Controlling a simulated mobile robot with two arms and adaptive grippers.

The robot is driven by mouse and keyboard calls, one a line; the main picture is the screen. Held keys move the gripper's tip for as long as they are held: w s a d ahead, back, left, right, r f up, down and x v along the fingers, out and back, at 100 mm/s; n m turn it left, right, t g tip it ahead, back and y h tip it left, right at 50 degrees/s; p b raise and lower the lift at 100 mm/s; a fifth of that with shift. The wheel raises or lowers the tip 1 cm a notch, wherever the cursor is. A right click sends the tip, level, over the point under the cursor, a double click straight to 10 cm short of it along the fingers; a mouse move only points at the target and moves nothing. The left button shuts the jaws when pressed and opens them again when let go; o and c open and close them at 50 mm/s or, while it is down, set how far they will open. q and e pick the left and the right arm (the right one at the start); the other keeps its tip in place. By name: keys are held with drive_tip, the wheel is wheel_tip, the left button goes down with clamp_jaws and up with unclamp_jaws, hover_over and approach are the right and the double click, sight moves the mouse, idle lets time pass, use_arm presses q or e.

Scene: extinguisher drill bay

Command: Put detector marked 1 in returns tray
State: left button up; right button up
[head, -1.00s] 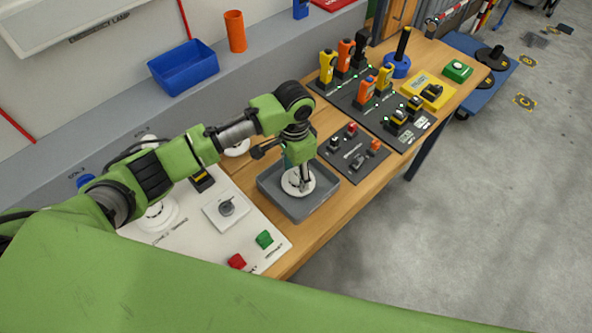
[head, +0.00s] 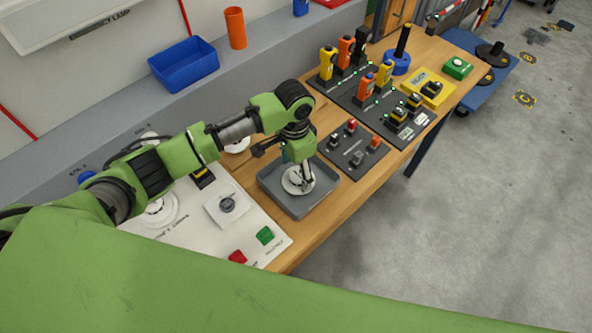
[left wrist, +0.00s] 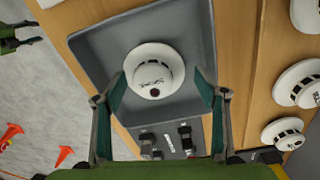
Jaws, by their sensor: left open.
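A round white detector (head: 291,181) lies in the grey tray (head: 312,210) on the bench. In the left wrist view the detector (left wrist: 154,70) sits flat on the floor of the tray (left wrist: 88,45), away from its walls. Its face shows a dark red spot and small marks that I cannot read as a number. My left gripper (head: 306,187) is over the detector. In the left wrist view the left gripper (left wrist: 159,84) is open, one finger on each side of the detector's near part, with gaps showing. My right gripper is not in view.
Other white detectors (left wrist: 298,83) stand beside the tray. A white panel (head: 192,235) with red and green blocks lies left of the tray. Dark boards (head: 352,157) with small devices and upright coloured handsets lie right of it. The bench's front edge is close.

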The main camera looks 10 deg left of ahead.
sight(295, 171)
use_arm(q)
wheel_tip(295, 171, up, 12)
drive_tip(key=b, duration=0.2)
drive_tip(key=shift+f, duration=0.15)
drive_tip(key=shift+w+a, duration=0.1)
idle(0.4)
idle(0.8)
